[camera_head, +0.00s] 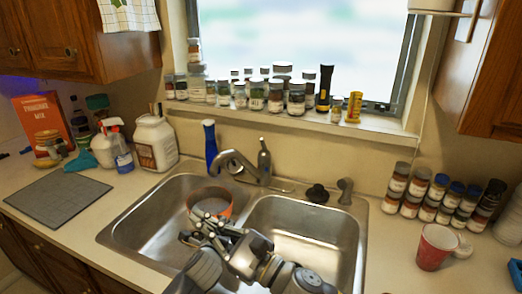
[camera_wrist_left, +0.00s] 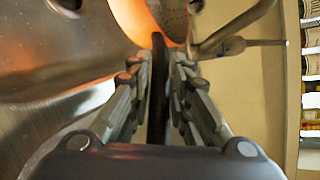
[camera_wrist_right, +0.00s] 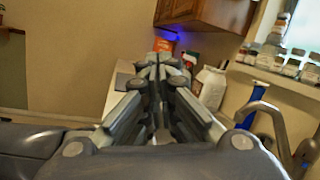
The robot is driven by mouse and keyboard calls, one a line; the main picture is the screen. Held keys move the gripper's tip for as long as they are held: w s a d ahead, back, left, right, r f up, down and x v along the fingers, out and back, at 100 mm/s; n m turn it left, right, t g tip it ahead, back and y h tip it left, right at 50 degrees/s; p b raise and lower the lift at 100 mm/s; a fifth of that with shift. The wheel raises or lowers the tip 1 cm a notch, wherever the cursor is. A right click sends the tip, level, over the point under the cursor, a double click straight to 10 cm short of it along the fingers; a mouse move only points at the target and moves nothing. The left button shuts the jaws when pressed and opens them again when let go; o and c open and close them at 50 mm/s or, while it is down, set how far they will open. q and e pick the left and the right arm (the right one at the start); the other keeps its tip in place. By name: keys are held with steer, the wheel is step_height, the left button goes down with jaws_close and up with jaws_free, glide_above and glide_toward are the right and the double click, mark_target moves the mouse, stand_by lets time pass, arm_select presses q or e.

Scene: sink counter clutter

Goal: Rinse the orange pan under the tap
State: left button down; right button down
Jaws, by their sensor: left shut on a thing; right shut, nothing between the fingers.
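The orange pan (camera_head: 210,203) is over the left sink basin, close under the spout of the metal tap (camera_head: 240,166). In the left wrist view its orange side (camera_wrist_left: 132,16) and grey speckled inside show at the top, next to the tap (camera_wrist_left: 232,30). My left gripper (camera_head: 211,220) is shut on the pan's dark handle (camera_wrist_left: 158,80). My right gripper (camera_head: 187,238) is shut and empty, beside and left of the left gripper; the arms cross over the sink. Part of the pan is hidden by my gripper. I see no clear water stream.
A blue bottle (camera_head: 210,147) stands behind the left basin. A white jug (camera_head: 155,143), spray bottle (camera_head: 118,147) and grey mat (camera_head: 58,197) are at left. Jars line the sill. Spice jars (camera_head: 417,190) and a red cup (camera_head: 435,246) stand at right. The right basin (camera_head: 310,235) looks empty.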

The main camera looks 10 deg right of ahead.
steer(key=w+d+m+t+h, duration=0.2)
steer(key=w+d+m+h, duration=0.25)
steer(key=w, duration=0.25)
steer(key=w+d+m+t+h, duration=0.2)
steer(key=w+d+m+h, duration=0.3)
steer(key=w, duration=0.3)
steer(key=m+g+h, duration=0.5)
steer(key=h, duration=0.5)
glide_toward(263, 140)
steer(key=w+d+f, duration=0.1)
steer(key=w+f, duration=0.3)
steer(key=f, duration=0.1)
steer(key=shift+w+d+r+y, duration=0.25)
steer(key=shift+w+d+r, duration=0.1)
steer(key=shift+w+r, duration=0.2)
steer(key=shift+f, duration=0.1)
steer(key=shift+w+d+r, duration=0.2)
steer(key=shift+w+r, duration=0.25)
steer(key=shift+r, duration=0.1)
steer(key=shift+w+d+r, duration=0.2)
steer(key=shift+w+r, duration=0.25)
steer(key=shift+r, duration=0.1)
steer(key=shift+s, duration=0.1)
